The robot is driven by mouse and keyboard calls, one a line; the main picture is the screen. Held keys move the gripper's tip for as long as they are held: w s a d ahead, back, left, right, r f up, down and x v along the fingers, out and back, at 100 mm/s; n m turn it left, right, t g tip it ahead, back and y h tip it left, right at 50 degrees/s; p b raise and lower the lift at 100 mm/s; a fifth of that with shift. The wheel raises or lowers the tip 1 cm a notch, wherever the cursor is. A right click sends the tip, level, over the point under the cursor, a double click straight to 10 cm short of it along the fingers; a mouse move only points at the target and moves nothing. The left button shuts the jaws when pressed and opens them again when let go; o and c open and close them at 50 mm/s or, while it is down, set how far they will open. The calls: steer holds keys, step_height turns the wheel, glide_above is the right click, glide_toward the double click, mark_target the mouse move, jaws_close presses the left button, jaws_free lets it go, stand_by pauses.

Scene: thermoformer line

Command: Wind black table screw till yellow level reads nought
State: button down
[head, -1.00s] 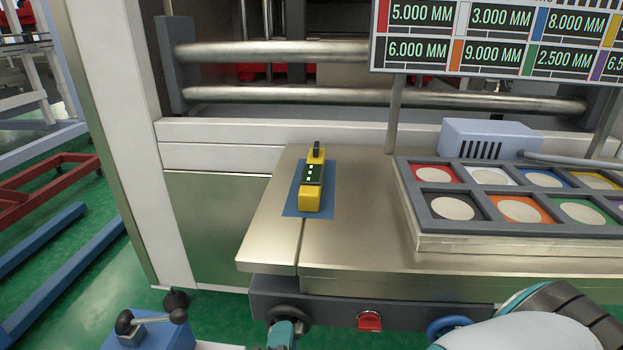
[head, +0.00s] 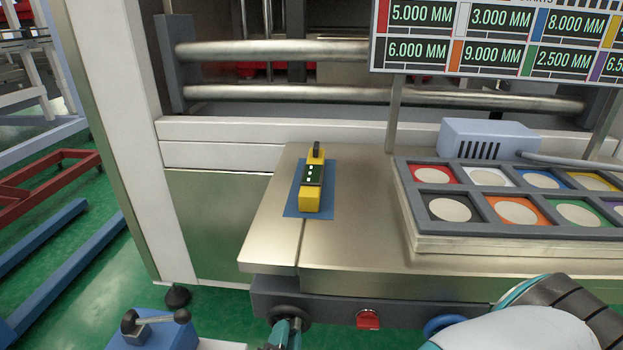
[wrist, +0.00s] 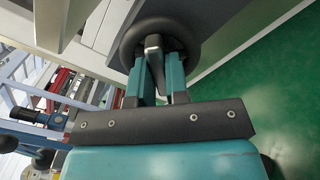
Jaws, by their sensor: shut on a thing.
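The yellow level (head: 311,200) lies on a blue mat (head: 328,190) on the metal table. Its dark display shows small light marks that are too small to read. The black table screw (head: 289,312) is a round handwheel under the table's front edge; it also shows in the wrist view (wrist: 128,42). My gripper (head: 286,328) is at this wheel. In the wrist view my gripper's teal fingers (wrist: 156,68) are shut on the wheel's dark middle grip, one on each side. The fingers hide part of the wheel.
A red knob (head: 368,320) and a blue wheel (head: 442,325) sit to the right along the same front edge. A framed sample tray (head: 410,222) stands on the table's right. A blue block with a lever (head: 152,330) is at the lower left.

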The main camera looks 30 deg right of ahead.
steer(key=shift+n+p, duration=0.3)
steer(key=shift+n, duration=1.1)
steer(key=shift+n, duration=1.3)
